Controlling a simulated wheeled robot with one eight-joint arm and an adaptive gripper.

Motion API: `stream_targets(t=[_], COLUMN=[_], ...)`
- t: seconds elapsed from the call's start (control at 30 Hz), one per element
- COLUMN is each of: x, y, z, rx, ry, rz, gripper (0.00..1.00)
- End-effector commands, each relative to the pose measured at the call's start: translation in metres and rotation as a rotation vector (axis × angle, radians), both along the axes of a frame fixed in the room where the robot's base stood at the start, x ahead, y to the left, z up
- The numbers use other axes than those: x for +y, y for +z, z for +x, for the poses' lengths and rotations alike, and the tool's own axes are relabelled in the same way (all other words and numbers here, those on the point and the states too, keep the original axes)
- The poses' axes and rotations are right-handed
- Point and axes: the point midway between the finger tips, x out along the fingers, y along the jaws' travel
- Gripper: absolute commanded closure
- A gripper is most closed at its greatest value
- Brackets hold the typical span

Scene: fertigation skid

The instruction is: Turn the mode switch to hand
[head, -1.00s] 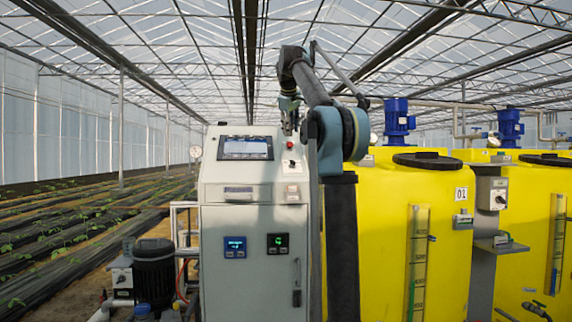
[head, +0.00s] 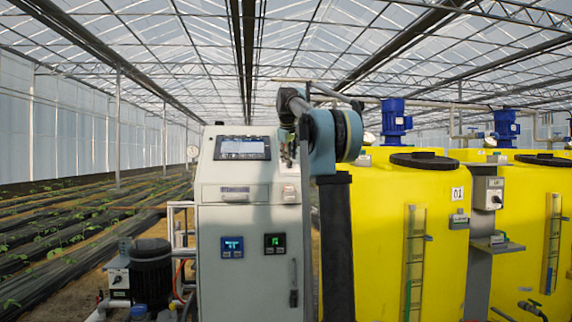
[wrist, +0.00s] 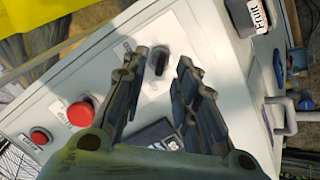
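In the wrist view, a black switch knob (wrist: 158,62) with a white label beside it sits on the pale cabinet panel; it looks like the mode switch. Its setting and the label text cannot be read. My gripper (wrist: 162,76) is open, its two fingers spread on either side of the knob in the picture. I cannot tell whether they touch it. In the head view, my gripper (head: 288,156) is in front of the cabinet's (head: 210,200) upper right part and hides the knob.
A large red button (wrist: 80,113) and a smaller red button (wrist: 40,137) lie left of the knob. The cabinet has a screen (head: 242,148), two small displays and a door handle (head: 294,285). Yellow tanks (head: 385,240) stand to the right; a dark motor (head: 151,270) stands at lower left.

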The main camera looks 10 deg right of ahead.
Motion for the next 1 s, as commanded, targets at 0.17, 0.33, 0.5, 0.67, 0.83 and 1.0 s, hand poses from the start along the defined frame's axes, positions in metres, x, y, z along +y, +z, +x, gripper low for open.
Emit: stream_targets(t=[0.17, 0.33, 0.5, 0.67, 0.83, 1.0], x=[-0.002, -0.003, -0.003, -0.003, -0.003, 0.004], y=[-0.016, -0.021, -0.021, -0.021, -0.021, -0.022], z=[0.011, 0.015, 0.015, 0.015, 0.015, 0.015], rx=[0.000, 0.000, 0.000, 0.000, 0.000, 0.001], ry=[0.000, 0.000, 0.000, 0.000, 0.000, 0.000], rz=[0.000, 0.000, 0.000, 0.000, 0.000, 0.004], gripper=[0.72, 0.72, 0.72, 0.88, 1.00, 1.00])
